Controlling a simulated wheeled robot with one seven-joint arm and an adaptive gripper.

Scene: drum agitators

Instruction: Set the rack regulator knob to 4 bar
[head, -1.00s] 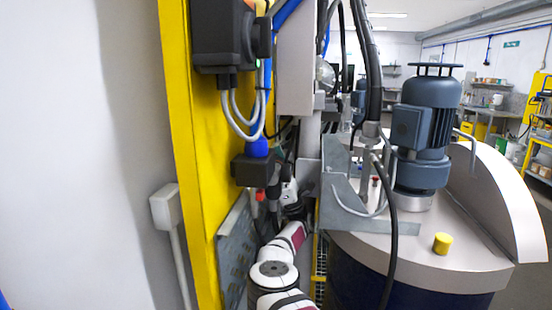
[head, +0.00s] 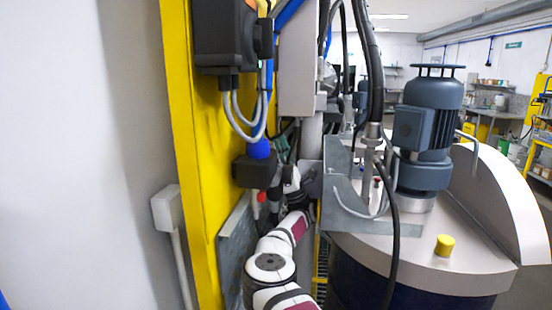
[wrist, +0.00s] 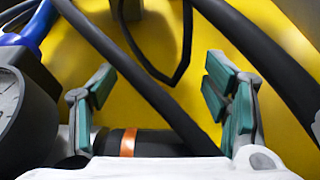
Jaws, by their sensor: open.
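A black cylinder with an orange band (wrist: 128,143), which looks like the regulator knob, lies low between my fingers in the wrist view. Part of it is hidden by the white part of my wrist. A round gauge (wrist: 12,105) with a pale dial sits at its left; its reading cannot be made out. My gripper (wrist: 160,82) is open, its teal-padded fingers spread on either side, with no visible grip on the cylinder. In the head view my gripper (head: 282,157) is by the dark regulator block (head: 254,171) under a blue fitting (head: 258,148); the knob cannot be made out there.
A yellow panel (head: 185,150) stands behind the regulator. Black hoses (wrist: 140,80) cross close in front of the panel near my fingers. A grey metal bracket (head: 343,190) and the drum lid (head: 440,235) with its motor (head: 427,130) lie to the right, leaving a narrow gap.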

